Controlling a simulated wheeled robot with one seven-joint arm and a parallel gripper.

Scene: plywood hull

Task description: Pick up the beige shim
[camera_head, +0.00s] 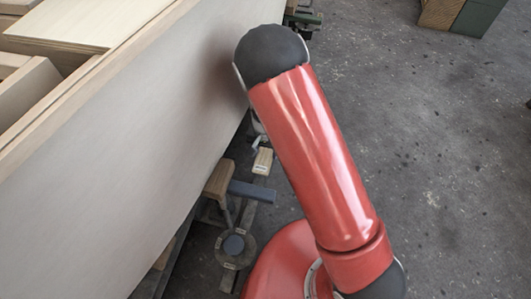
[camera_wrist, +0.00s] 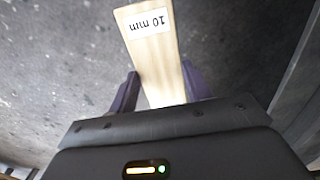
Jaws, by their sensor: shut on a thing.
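The beige shim (camera_wrist: 165,62) is a flat, pale wooden strip with a white label reading "10 mm" near its far end. In the wrist view it runs between the two dark fingers of my gripper (camera_wrist: 160,88), which is shut on it. The shim's near end is hidden by the gripper body. In the head view, a small pale wooden piece (camera_head: 263,161), which looks like the shim, shows just below my gripper, beside the red arm. Most of my gripper is hidden there behind the arm.
A large pale plywood hull panel (camera_head: 110,150) fills the left, close to my arm. Below the gripper stand a wooden block (camera_head: 218,178), a grey bar (camera_head: 252,191) and a round grey part (camera_head: 234,245). Boxes (camera_head: 460,14) stand at the top right. The concrete floor to the right is mostly clear.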

